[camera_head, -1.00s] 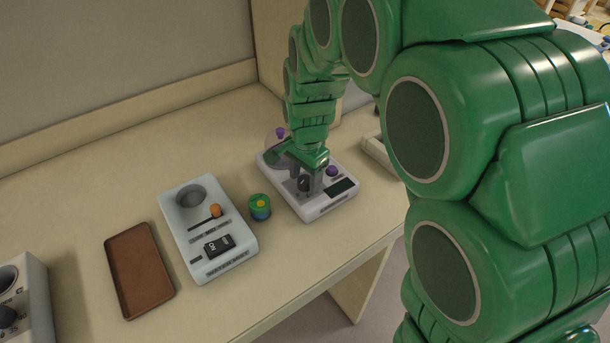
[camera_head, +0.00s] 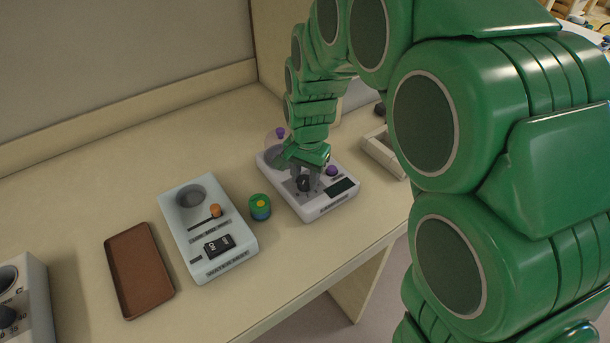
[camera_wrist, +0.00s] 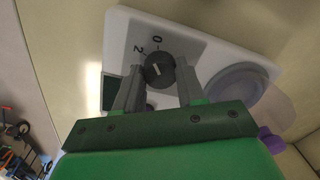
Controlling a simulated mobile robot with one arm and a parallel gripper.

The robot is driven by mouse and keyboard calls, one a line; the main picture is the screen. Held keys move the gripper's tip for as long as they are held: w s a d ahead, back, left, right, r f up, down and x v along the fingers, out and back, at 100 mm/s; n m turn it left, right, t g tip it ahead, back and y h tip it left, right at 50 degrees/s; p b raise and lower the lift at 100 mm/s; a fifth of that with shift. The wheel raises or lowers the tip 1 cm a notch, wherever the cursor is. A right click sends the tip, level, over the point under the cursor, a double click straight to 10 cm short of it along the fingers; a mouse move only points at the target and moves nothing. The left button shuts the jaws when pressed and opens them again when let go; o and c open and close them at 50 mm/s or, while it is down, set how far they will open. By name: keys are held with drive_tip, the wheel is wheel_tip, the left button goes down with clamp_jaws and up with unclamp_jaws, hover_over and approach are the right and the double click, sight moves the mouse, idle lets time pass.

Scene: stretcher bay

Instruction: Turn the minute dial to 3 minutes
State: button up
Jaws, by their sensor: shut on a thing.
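The minute dial (camera_wrist: 159,69) is a dark round knob with a pale pointer line, on a white device (camera_head: 327,209) at the middle of the desk. In the wrist view the marks "0" and "2" show beside it; other marks are hidden by my fingers. My gripper (camera_head: 305,181) comes down over the device from above, and its two grey fingers stand on either side of the dial. In the wrist view my gripper (camera_wrist: 160,85) is closed around the dial. The pointer line is short, and its exact reading is hard to tell.
A purple knob (camera_head: 331,170) and a dark display sit on the same device. To the left stand a green and blue round piece (camera_head: 260,206), a pale device with an orange knob (camera_head: 215,211) and a brown tray (camera_head: 137,270). A pale open box (camera_head: 384,154) lies to the right.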

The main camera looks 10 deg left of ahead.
drive_tip(key=n, duration=0.7)
drive_tip(key=shift+w, duration=0.1)
drive_tip(key=n, duration=0.4)
drive_tip(key=shift+g, duration=0.3)
drive_tip(key=shift+n, duration=1.6)
drive_tip(key=o, duration=1)
drive_tip(key=shift+o, duration=0.2)
drive_tip(key=shift+r, duration=0.15)
